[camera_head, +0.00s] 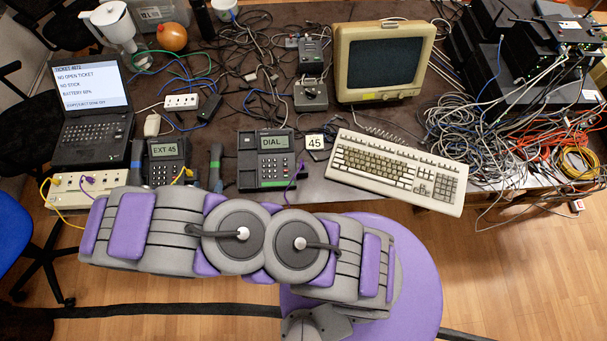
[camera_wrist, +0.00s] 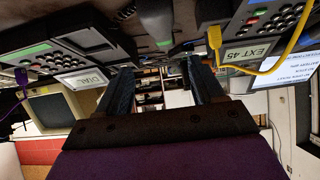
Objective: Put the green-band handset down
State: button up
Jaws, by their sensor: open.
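In the wrist view my gripper (camera_wrist: 158,76) shows nothing held between the fingers. A dark handset-like piece with a small green patch (camera_wrist: 156,20) lies between the two phones, beyond the fingertips; I take it for the green-band handset. The DIAL phone (camera_head: 272,158) has a green front band and an empty-looking cradle. The EXT 45 phone (camera_head: 166,158) stands to its left, its cradle partly hidden.
A beige keyboard (camera_head: 393,168), a 45 card (camera_head: 315,142) and a monitor (camera_head: 384,60) are right of the phones. Tangled cables (camera_head: 465,130) crowd the right.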

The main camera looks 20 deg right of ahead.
jog(key=w+a+r+g+y, duration=0.2)
jog(key=r, duration=0.3)
jog(key=w+a+r+g+y, duration=0.2)
jog(key=r, duration=0.2)
jog(key=s+d+r+n+g+y, duration=0.1)
jog(key=s+d+r+g, duration=0.2)
jog(key=r, duration=0.5)
jog(key=s+d+r+n+g+y, duration=0.1)
jog(key=s+d+r, duration=0.1)
jog(key=d+r, duration=0.5)
jog(key=s+d+r+g+h, duration=0.1)
jog(key=s+d+r+g, duration=0.1)
jog(key=s+d+r, duration=0.4)
jog(key=s+d+r+n+g+h, duration=0.1)
jog(key=s+d+r, duration=0.5)
jog(key=s+d, duration=0.9)
jog(key=s+g, duration=0.1)
jog(key=s, duration=0.3)
jog(key=shift+d+r+n+h, duration=0.15)
jog(key=shift+d+n+h, duration=0.15)
jog(key=shift+d+h, duration=0.1)
